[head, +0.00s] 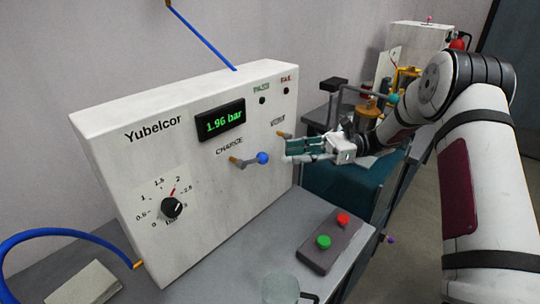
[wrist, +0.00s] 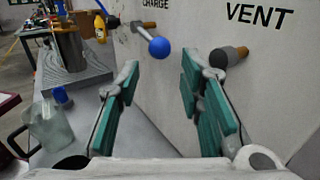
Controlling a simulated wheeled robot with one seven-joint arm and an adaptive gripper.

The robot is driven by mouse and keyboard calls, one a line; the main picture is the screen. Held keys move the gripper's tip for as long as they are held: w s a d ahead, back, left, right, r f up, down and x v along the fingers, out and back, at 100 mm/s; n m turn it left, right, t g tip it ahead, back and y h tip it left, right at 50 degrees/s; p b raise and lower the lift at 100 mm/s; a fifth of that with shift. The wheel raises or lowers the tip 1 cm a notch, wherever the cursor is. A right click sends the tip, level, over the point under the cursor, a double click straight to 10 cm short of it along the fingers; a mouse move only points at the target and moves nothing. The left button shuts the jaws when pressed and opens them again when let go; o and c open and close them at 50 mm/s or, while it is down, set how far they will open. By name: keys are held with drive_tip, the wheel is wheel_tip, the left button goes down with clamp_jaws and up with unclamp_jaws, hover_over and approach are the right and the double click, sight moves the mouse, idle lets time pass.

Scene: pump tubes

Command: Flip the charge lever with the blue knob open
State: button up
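The charge lever (head: 246,160) sticks out from the front of the white Yubelcor panel under the CHARGE label, with a brass pivot and a round blue knob (head: 262,157). The lever points right in the head view. My gripper (head: 288,151) is just right of the blue knob, apart from it. In the wrist view my gripper (wrist: 160,78) is open and empty, its teal finger pads spread. The blue knob (wrist: 158,47) shows beyond the fingertips, between them and a little higher. The lever behind it is clearly visible.
The vent lever with a grey knob (wrist: 228,57) is close to my right finger in the wrist view. A display (head: 221,122) reads 1.96 bar. A button box (head: 335,240) and a clear jug (head: 281,287) stand on the grey bench below. The space before the panel is free.

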sight(254, 161)
drive_tip(key=s+a, duration=0.1)
drive_tip(key=a, duration=0.6)
drive_tip(key=shift+s+a+p, duration=0.25)
drive_tip(key=shift+a+p, duration=0.1)
drive_tip(key=shift+a, duration=0.05)
clamp_jaws()
